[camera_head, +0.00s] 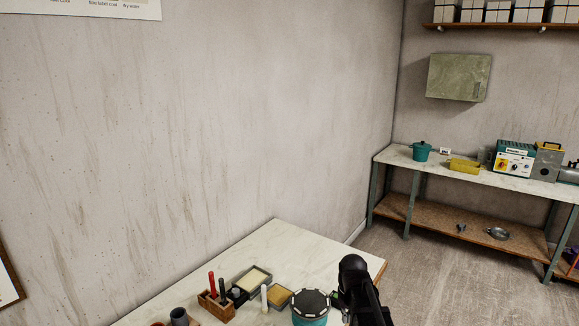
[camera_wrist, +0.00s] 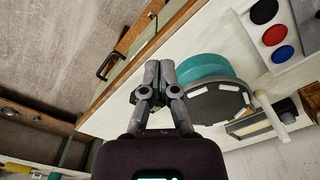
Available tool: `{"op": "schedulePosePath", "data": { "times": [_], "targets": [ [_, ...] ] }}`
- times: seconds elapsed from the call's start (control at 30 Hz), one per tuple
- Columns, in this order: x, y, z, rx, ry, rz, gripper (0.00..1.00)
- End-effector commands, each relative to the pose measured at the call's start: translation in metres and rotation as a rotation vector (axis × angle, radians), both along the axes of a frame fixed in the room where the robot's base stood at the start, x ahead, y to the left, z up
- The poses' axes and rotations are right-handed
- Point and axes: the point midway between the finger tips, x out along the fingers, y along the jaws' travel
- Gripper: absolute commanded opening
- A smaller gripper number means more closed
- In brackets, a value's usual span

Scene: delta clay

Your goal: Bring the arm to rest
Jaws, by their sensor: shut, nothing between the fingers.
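My gripper (camera_wrist: 157,88) shows in the wrist view, with its fingertips together and nothing between them. In that view it is in front of the worktable's edge, beside a teal round container with a dark lid (camera_wrist: 205,70). I cannot tell whether it touches the container. In the head view my black arm rises at the bottom, right of the teal container (camera_head: 310,308), and the fingers are not visible there. The near worktable (camera_head: 270,240) has a pale top.
Near the container are a white bottle (camera_head: 264,298), trays (camera_head: 252,279) and a wooden tool holder (camera_head: 216,305). A far bench (camera_head: 400,155) along the right wall holds a teal pot (camera_head: 421,151) and devices (camera_head: 514,158). The floor (camera_head: 420,255) between the tables is clear.

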Motion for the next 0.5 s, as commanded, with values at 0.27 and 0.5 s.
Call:
{"op": "schedulePosePath", "data": {
  "times": [0.27,0.5],
  "targets": [
    [-0.094,0.000,0.000,0.000,0.000,-0.124,0.00],
    [-0.116,0.000,0.000,-0.001,0.000,-0.166,0.00]
  ]
}}
